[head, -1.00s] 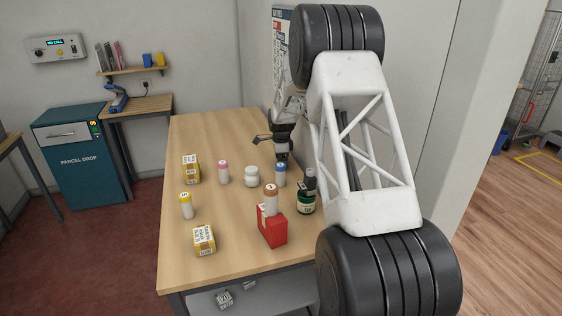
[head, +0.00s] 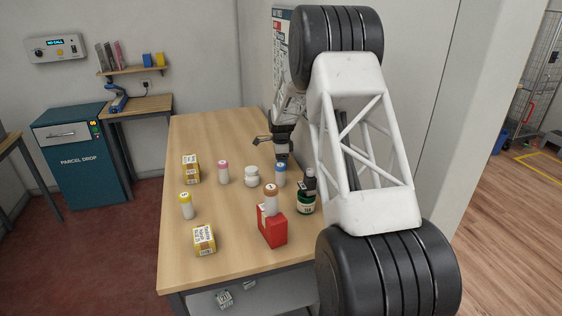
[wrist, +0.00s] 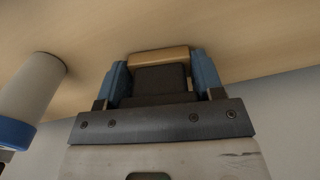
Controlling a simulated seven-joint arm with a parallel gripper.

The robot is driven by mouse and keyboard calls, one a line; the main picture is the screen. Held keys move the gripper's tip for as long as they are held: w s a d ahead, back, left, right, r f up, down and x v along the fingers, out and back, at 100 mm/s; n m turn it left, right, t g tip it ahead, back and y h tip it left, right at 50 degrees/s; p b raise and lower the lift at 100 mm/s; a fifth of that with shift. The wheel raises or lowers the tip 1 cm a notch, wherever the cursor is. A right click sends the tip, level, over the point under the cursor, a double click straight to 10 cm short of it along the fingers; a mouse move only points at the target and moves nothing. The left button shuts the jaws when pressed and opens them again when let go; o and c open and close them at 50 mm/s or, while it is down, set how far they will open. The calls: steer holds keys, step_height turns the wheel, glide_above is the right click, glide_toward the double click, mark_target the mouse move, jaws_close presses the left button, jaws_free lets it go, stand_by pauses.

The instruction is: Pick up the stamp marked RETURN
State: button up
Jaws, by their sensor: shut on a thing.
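My gripper (head: 282,157) is over the far right part of the table, just behind a white stamp with a blue cap (head: 280,175). In the wrist view my gripper (wrist: 162,80) is shut on a dark block with a tan edge (wrist: 160,56) between its blue fingers. No marking shows on this block, so I cannot tell whether it is the RETURN stamp. The blue-capped stamp (wrist: 30,95) stands to the left there, apart from the fingers. Other stamps have pink (head: 223,172), yellow (head: 186,206) and brown (head: 270,200) caps. Their labels are too small to read.
A red box (head: 272,230) overlaps the brown-capped stamp in view. A white jar (head: 252,177) and a dark green bottle (head: 305,202) stand near the blue-capped stamp. Yellow boxes stand at left (head: 191,170) and front left (head: 204,240). The table's far left (head: 205,130) is clear.

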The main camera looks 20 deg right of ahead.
steer(key=shift+r, duration=0.1)
steer(key=shift+r, duration=4.95)
